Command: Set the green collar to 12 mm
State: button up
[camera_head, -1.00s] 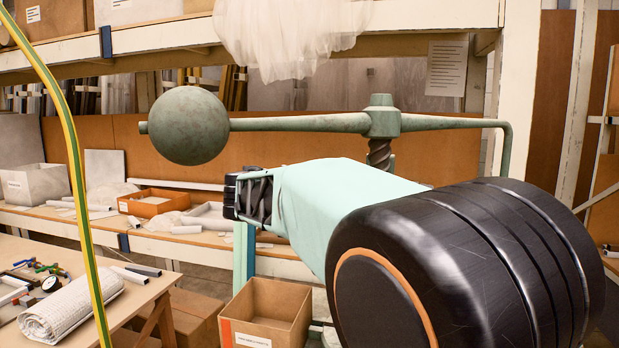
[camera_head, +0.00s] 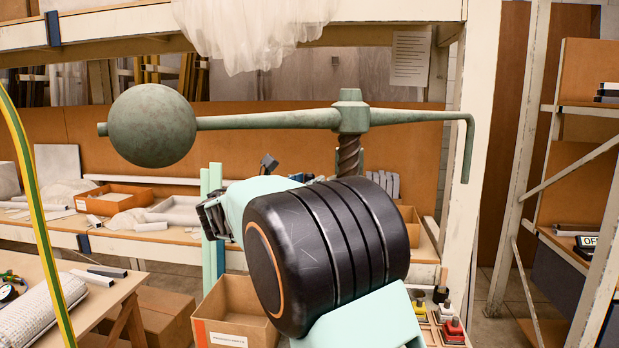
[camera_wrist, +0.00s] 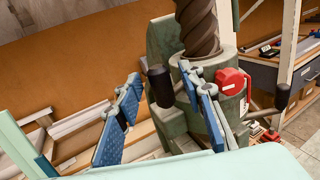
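The green fly press shows its dark spiral screw (camera_head: 348,157) in the head view, below the weighted lever arm. In the wrist view the screw (camera_wrist: 198,25) enters a round green collar-like part (camera_wrist: 216,66) on the green body. I cannot tell for sure that this is the collar to be set, and no 12 mm mark is readable. A black knob (camera_wrist: 160,86) shows at its left and another black knob (camera_wrist: 282,96) at its right. My gripper (camera_wrist: 165,112) is open, its blue-padded fingers apart, with the left knob beyond the gap. My arm hides most of the press in the head view.
A red part (camera_wrist: 231,82) sits at the collar's right side. The ball-weighted lever (camera_head: 268,120) spans above my arm. A cardboard box (camera_head: 236,310) stands below my arm. A yellow-green cable (camera_head: 30,190) hangs at the left. Shelving (camera_head: 575,160) is at the right.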

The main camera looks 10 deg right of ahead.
jog(key=shift+x, duration=0.9)
jog(key=shift+c, duration=0.3)
grip_shut()
